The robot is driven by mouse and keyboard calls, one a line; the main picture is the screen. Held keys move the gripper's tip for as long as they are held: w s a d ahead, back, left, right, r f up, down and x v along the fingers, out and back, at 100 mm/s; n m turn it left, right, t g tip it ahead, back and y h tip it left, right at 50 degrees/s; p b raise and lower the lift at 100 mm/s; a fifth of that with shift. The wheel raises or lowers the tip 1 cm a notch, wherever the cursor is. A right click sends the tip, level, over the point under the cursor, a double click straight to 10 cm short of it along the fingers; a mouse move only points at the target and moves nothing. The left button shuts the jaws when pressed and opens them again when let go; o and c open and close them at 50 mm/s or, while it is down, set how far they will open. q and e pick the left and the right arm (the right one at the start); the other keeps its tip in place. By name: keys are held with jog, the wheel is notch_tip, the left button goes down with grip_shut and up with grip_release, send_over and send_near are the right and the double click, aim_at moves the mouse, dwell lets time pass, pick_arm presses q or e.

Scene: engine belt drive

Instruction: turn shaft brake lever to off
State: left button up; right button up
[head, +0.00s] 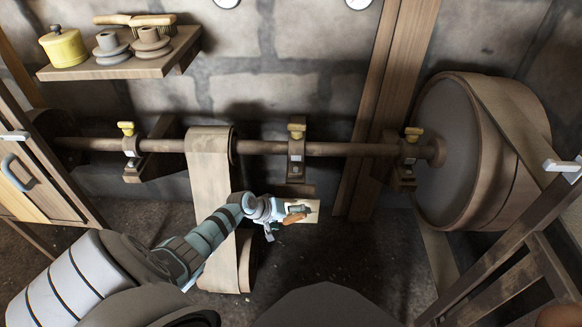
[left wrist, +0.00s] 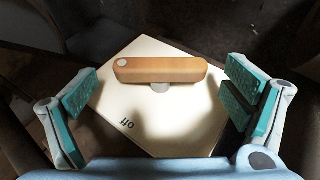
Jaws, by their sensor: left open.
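The shaft brake lever (left wrist: 160,69) is an orange bar on a pivot over a cream plate (left wrist: 185,130). In the left wrist view it lies crosswise, a round pin at its left end. The word "off" is on the plate, upside down, below and left of the lever. My left gripper (left wrist: 162,85) is open, its teal pads on either side of the plate, with gaps between them and the lever's ends. In the head view, my left gripper (head: 288,210) is at the plate (head: 313,207), partly hiding the lever (head: 293,219). My right gripper is not in view.
A horizontal shaft (head: 265,147) with yellow-topped bearings runs above the plate. A belt (head: 210,175) hangs left of the plate. A large drum (head: 440,150) stands at right. A shelf (head: 120,67) holds a yellow pot (head: 63,47), spools and a brush.

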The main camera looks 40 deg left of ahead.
pick_arm(q)
jog(key=v, duration=1.2)
